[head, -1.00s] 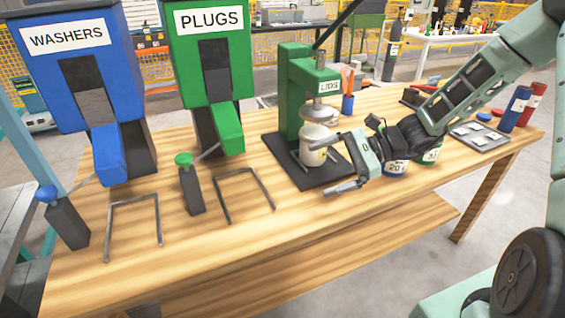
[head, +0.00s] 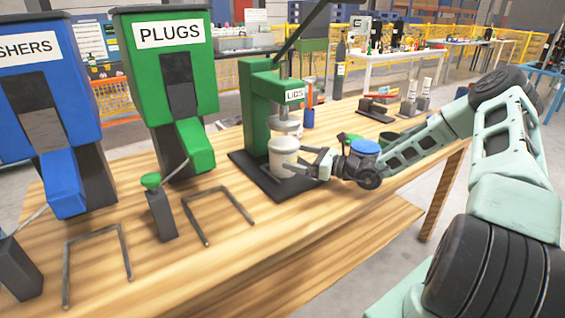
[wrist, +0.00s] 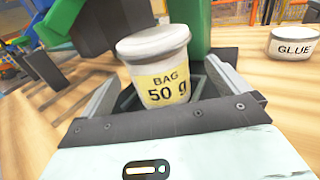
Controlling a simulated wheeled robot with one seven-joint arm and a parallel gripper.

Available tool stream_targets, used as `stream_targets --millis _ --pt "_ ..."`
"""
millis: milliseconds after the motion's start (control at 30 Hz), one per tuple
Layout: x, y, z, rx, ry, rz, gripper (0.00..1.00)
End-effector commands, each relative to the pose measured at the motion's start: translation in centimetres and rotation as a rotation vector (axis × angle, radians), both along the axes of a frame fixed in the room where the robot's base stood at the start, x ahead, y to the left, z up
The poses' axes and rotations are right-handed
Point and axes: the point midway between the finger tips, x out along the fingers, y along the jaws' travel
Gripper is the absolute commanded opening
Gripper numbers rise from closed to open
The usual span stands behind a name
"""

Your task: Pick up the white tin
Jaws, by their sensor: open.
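The white tin (head: 283,157) stands upright on the dark base of the green LIDS press (head: 258,105), below its round press head. In the wrist view the tin (wrist: 165,85) has a pale lid and a yellow label reading "BAG 50 g". My gripper (head: 298,163) is open, low over the press base, reaching the tin from the right. In the wrist view one finger is on each side of the tin's lower part, with a visible gap on the left; contact on the right is unclear. The tin's bottom is hidden by the gripper body.
The PLUGS dispenser (head: 172,75) and the blue washers dispenser (head: 50,85) stand left on the wooden table. Bent metal brackets lie in front of them. A GLUE tin (wrist: 292,46) stands right of the white tin in the wrist view. The table's front strip is clear.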

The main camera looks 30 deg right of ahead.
Motion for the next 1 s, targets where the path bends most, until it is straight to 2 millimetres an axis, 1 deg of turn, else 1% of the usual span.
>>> stream_targets --millis 167,333,500,767,800,867,900,967,1000 --pt "0.9 0.7 0.0 0.001 -0.001 0.001 1.0" --pt "2.9 2.4 0.0 0.001 0.0 0.004 1.0" --pt "4.5 3.3 -0.1 0.0 0.0 0.002 1.0" --pt "4.8 3.4 -0.1 -0.001 0.001 0.0 1.0" --pt "4.8 3.4 -0.1 -0.001 0.001 0.0 0.94" --pt "4.8 3.4 -0.1 0.0 0.0 0.0 0.78" --pt "4.8 3.4 -0.1 0.0 0.0 0.0 0.67" --pt "4.7 3.4 -0.1 0.0 0.0 0.0 0.5" --pt "4.7 3.4 -0.1 0.0 0.0 0.0 0.39"
